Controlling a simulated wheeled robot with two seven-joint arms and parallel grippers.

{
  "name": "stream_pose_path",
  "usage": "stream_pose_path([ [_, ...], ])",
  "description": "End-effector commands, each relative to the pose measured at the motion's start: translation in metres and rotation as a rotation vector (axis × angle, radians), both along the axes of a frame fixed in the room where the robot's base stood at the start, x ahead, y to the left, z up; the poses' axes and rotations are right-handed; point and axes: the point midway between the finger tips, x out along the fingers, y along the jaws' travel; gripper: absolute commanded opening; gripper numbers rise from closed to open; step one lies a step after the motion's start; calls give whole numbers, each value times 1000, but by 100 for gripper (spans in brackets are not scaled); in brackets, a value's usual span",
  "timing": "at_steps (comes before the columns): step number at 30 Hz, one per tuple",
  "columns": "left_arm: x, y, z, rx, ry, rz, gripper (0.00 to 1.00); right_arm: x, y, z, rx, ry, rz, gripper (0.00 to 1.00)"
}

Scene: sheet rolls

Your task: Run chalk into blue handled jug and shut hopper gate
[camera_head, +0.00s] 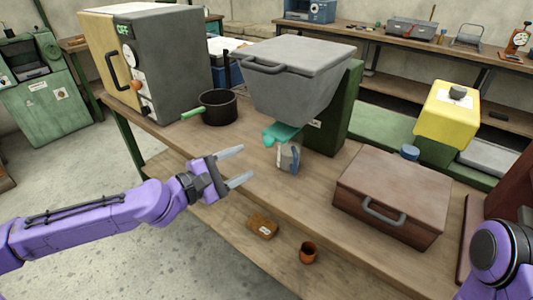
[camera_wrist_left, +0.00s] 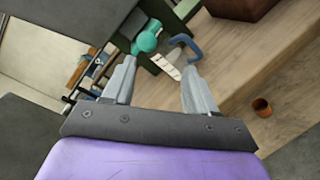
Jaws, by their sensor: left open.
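The grey hopper (camera_head: 297,88) stands on the bench on a green stand, with its lid down. Its teal gate piece (camera_head: 281,133) sits at the bottom outlet and also shows in the left wrist view (camera_wrist_left: 147,38). I cannot tell whether the gate is open, and no chalk shows. The small grey jug (camera_head: 285,157) stands upright just below the teal piece, its blue handle (camera_head: 295,159) facing right. The jug's blue handle also shows in the left wrist view (camera_wrist_left: 189,48). My left gripper (camera_head: 246,165) is open and empty, left of the jug and apart from it.
A black pot (camera_head: 218,106) with a green handle stands left of the hopper, beside a grey oven-like box (camera_head: 165,65). A brown case (camera_head: 392,190) is at right.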

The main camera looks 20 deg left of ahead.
Motion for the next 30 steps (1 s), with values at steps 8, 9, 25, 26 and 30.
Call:
stream_pose_path([
  [8,16,1,8,-23,-43,11,57,0,0,-24,0,0,0,43],
  [9,21,-3,7,-23,-44,10,57,0,0,-30,0,0,0,43],
  [25,90,-43,13,-29,-39,15,57,0,0,-47,0,0,0,43],
  [26,90,-44,13,-30,-39,15,57,0,0,-47,0,0,0,43],
  [30,91,-44,14,-30,-39,15,57,0,0,-47,0,0,0,43],
])
